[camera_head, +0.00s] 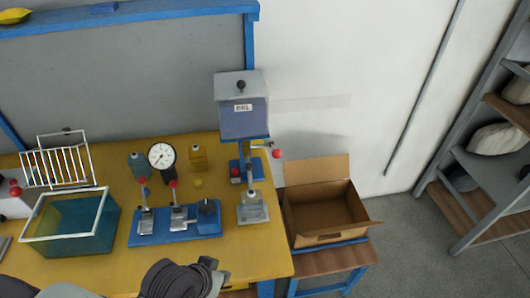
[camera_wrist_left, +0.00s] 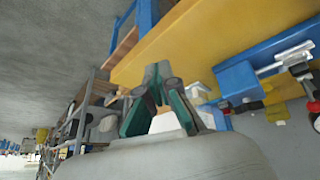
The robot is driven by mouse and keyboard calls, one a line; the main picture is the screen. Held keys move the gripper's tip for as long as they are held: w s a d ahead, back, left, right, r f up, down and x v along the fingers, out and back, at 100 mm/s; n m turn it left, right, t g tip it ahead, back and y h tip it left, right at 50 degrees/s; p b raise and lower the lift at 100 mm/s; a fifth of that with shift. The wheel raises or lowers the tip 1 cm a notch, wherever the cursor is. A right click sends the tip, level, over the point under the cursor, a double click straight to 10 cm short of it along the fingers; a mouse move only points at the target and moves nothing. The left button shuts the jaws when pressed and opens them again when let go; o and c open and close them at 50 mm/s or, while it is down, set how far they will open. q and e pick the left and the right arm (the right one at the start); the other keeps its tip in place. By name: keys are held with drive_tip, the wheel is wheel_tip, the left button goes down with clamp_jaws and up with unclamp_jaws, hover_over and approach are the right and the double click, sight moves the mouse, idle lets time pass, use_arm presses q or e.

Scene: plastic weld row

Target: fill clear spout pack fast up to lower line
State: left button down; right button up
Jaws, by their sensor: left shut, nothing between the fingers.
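A grey tank (camera_head: 240,112) with a black knob on its lid and a small white label stands on a blue post at the right end of the yellow bench. A lever with a red knob (camera_head: 277,153) sticks out on its right side. A pale, clear-grey pack-like thing (camera_head: 252,208) stands upright under the tank; I cannot make out any line on it. My left gripper (camera_head: 214,272) is at the bottom of the head view, over the bench's front edge, apart from the tank. Its fingers (camera_wrist_left: 160,88) are shut and empty in the left wrist view. My right gripper is not seen.
A blue plate with two red-handled clamps (camera_head: 164,238) lies left of the tank. A dial gauge (camera_head: 161,156), small bottles, a wire rack (camera_head: 58,165) and a teal bin (camera_head: 110,222) stand farther left. An open cardboard box (camera_head: 318,240) sits to the right.

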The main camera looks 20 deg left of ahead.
use_arm(q)
drive_tip(key=w+d+r+n+t+h, duration=0.2)
drive_tip(key=w+d+n+t+h, duration=0.15)
drive_tip(key=w, duration=0.45)
drive_tip(key=w+a+r+n+t, duration=0.3)
drive_tip(key=w+r+n+t, duration=0.7)
drive_tip(key=w+n, duration=0.1)
drive_tip(key=shift+a+t, duration=0.35)
drive_tip(key=shift+w+y, duration=0.1)
drive_tip(key=shift+y, duration=0.15)
drive_tip(key=p+x, duration=0.3)
drive_tip(key=x, duration=0.7)
